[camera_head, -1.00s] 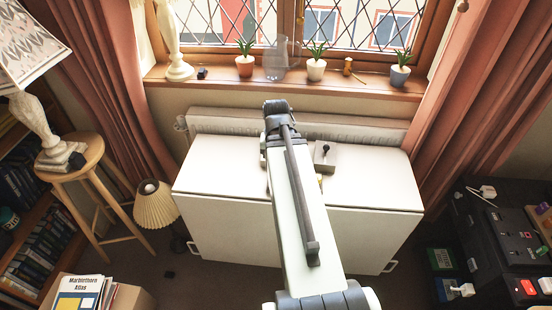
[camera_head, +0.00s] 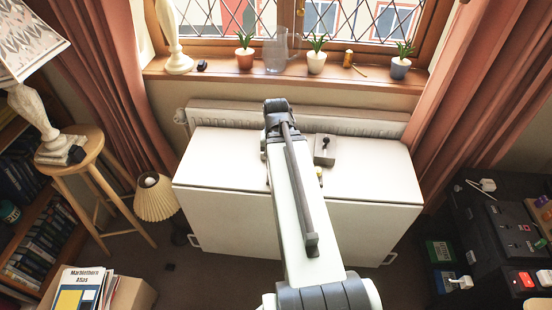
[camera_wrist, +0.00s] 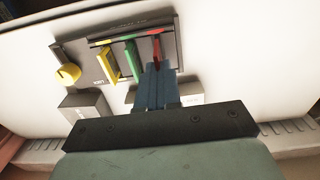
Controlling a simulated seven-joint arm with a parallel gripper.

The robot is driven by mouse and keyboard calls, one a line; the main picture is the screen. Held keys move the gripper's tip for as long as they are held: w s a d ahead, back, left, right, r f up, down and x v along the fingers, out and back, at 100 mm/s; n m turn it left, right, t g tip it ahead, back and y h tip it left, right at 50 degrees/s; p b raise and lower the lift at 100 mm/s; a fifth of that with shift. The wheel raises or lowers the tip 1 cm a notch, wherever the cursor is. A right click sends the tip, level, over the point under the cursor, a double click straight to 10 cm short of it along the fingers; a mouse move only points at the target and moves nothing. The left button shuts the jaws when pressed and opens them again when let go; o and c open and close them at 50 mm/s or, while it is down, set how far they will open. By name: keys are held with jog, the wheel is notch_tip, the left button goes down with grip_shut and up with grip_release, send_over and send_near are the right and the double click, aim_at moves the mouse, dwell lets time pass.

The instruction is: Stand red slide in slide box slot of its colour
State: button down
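The slide box (camera_wrist: 87,64), dark grey with coloured marks, lies on the white table top in the wrist view. A yellow slide (camera_wrist: 110,64) and a green slide (camera_wrist: 131,60) stand in it, left of my gripper. The red slide (camera_wrist: 157,49) is at the red-marked right part of the box, upright between the tips of my blue fingers. My gripper (camera_wrist: 156,68) appears shut on it. Whether the red slide's lower edge is seated in the slot cannot be told. In the head view my arm hides the box and gripper.
A yellow knob (camera_wrist: 67,73) sits at the box's left. A grey block with a dark knob (camera_head: 325,150) stands on the white table (camera_head: 375,180), right of my arm. Potted plants and a glass jug (camera_head: 276,52) line the windowsill behind. The table's left and right parts are clear.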

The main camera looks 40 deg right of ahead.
jog(key=shift+f, duration=1.5)
dwell(0.4)
jog(key=c, duration=1)
grip_release()
jog(key=shift+r, duration=3.55)
